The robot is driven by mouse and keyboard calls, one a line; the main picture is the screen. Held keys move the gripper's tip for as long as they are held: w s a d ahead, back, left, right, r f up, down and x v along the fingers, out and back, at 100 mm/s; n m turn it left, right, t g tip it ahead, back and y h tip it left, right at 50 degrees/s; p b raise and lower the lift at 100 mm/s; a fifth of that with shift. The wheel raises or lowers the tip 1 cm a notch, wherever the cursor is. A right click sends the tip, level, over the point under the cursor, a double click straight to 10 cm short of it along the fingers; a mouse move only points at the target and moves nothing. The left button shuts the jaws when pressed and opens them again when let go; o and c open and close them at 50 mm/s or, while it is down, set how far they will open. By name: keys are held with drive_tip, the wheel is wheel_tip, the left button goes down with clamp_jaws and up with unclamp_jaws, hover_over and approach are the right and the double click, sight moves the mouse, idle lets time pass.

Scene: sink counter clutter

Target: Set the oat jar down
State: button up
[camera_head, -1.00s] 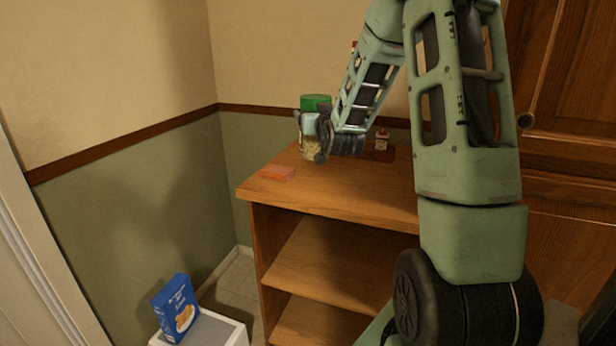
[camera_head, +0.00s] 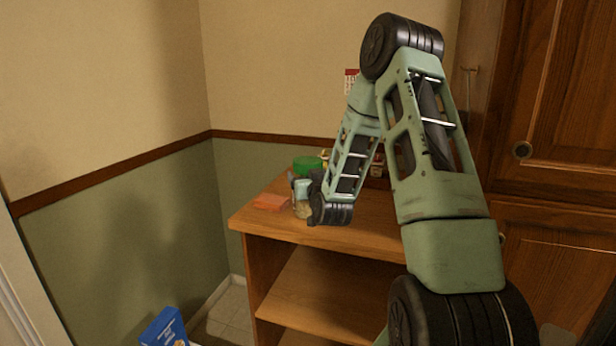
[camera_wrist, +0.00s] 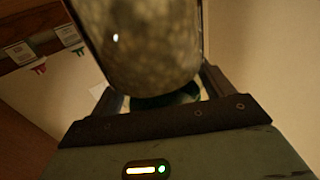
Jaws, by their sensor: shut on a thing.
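The oat jar (camera_head: 301,209) is a clear jar with pale oats inside and a green lid (camera_head: 306,164). It is over the left part of the wooden counter top, close beside a salmon-pink block. My gripper (camera_head: 301,190) is shut on the jar, between lid and base, and partly covers it. In the wrist view the jar (camera_wrist: 145,45) fills the upper middle, between the fingers. I cannot tell whether its base touches the wood.
The pink block (camera_head: 271,202) lies left of the jar. Small items, including a small jar (camera_head: 377,166), stand behind my arm. The counter top (camera_head: 375,238) is clear toward the front right. Walls close in behind and left. A blue box (camera_head: 163,329) is low at the left.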

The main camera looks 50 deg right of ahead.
drive_tip(key=shift+f, duration=0.1)
drive_tip(key=o, duration=1.3)
drive_tip(key=p+v, duration=0.1)
drive_tip(key=v, duration=0.5)
drive_tip(key=shift+s+r+p, duration=0.25)
drive_tip(key=shift+r+p, duration=0.1)
drive_tip(key=shift+p, duration=0.05)
